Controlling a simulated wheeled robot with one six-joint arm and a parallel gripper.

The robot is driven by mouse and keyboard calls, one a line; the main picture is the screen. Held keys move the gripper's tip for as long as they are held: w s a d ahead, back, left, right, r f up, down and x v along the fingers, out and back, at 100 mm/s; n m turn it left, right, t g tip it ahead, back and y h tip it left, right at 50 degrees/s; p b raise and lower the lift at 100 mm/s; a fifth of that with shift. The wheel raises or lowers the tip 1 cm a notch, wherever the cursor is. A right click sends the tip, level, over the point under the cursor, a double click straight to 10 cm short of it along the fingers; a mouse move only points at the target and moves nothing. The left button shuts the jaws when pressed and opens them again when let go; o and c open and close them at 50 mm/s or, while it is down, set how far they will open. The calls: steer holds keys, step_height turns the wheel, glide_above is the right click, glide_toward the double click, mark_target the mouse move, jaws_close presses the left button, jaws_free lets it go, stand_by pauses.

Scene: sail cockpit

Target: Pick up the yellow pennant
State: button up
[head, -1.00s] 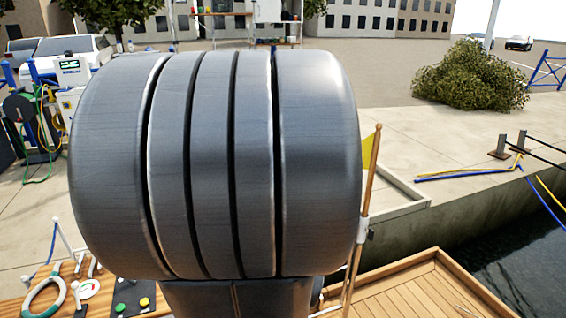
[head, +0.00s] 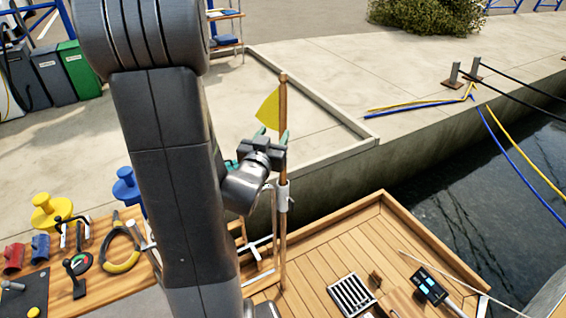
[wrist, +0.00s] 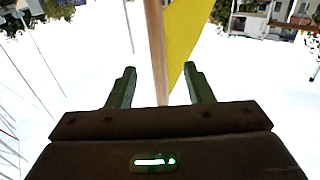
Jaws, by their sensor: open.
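The yellow pennant (head: 268,109) is attached to an upright wooden staff (head: 283,165), near its top, and points left in the head view. In the wrist view the pennant (wrist: 187,42) fills the upper middle, just right of the staff (wrist: 157,55). My gripper (head: 272,134) is at the staff, just below the pennant. In the wrist view my gripper's two green fingers (wrist: 156,88) are apart, with the staff and the pennant's edge showing between them. I cannot tell whether the staff is fully inside the jaws.
A white clamp (head: 283,196) holds the staff at a metal rail. A wooden bench (head: 110,287) carries yellow and blue winches, a shackle and levers at left. The wooden cockpit deck (head: 310,262) lies below right, with a grate and a handset. The quay (head: 330,75) is beyond.

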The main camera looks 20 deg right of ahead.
mark_target(282, 119)
steer(key=x, duration=0.5)
steer(key=shift+p, duration=0.4)
steer(key=shift+r+p+x, duration=0.2)
steer(key=shift+p+x, duration=0.4)
steer(key=shift+x, duration=0.7)
steer(key=shift+r+p+x, duration=0.25)
steer(key=shift+p+x, duration=0.3)
steer(key=shift+x, duration=0.75)
steer(key=shift+s+d, duration=0.1)
steer(key=shift+c, duration=0.5)
jaws_close()
